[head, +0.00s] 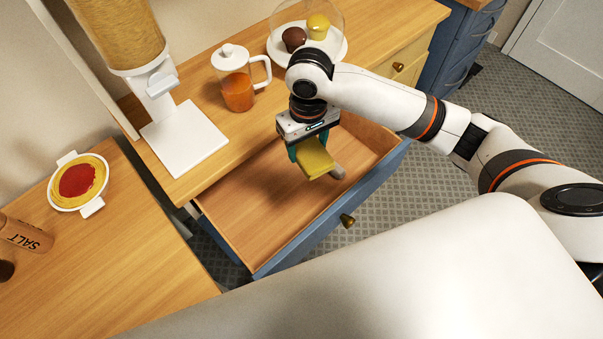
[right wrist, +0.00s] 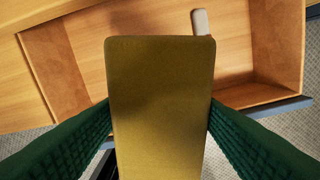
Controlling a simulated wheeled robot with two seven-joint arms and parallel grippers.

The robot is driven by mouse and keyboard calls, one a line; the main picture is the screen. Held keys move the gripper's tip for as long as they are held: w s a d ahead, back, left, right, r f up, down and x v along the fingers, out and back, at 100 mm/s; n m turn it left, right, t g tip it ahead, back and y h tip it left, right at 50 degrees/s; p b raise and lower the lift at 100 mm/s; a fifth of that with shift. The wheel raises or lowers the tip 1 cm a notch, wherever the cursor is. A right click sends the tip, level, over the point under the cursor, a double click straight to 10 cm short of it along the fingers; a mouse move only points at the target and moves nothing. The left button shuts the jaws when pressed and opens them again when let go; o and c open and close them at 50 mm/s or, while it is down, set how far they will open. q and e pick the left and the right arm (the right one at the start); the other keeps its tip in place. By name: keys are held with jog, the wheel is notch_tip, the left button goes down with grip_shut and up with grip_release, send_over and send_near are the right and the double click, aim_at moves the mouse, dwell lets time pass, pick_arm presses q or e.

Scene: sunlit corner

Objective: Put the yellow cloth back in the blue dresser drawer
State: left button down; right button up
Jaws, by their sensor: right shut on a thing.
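The yellow cloth (head: 314,158) is a flat folded piece held by my right gripper (head: 312,160), which is shut on it above the open drawer. In the right wrist view the cloth (right wrist: 160,110) sits between the two green fingers, with the drawer below it. The blue dresser drawer (head: 290,245) is pulled out, with a blue front, a brass knob and a wooden inside. A small pale rounded object (head: 338,173) shows beside the cloth; in the right wrist view it (right wrist: 201,22) appears in the drawer. My left gripper is not in view.
On the dresser top stand a glass jug of orange drink (head: 238,92), a domed plate with muffins (head: 317,28) and a dispenser (head: 160,90) on a white base. A dish (head: 78,182) and a salt shaker (head: 25,235) are on the left counter. Most of the drawer floor is bare.

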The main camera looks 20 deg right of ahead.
notch_tip(320, 180, down, 6)
jog(key=w+a+b, duration=0.1)
jog(key=w+a, duration=0.1)
jog(key=n+b, duration=0.2)
jog(key=n, duration=0.1)
send_over(294, 195)
notch_tip(294, 195, down, 14)
jog(key=shift+f, duration=0.15)
notch_tip(294, 195, down, 3)
jog(key=shift+d+f, duration=0.1)
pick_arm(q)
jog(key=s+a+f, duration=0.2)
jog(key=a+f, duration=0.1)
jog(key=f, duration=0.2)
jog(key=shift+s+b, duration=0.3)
pick_arm(e)
jog(key=shift+w+f, duration=0.1)
jog(key=shift+f, duration=0.4)
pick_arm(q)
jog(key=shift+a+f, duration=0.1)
pick_arm(e)
jog(key=shift+f, duration=0.15)
jog(key=o, duration=0.9)
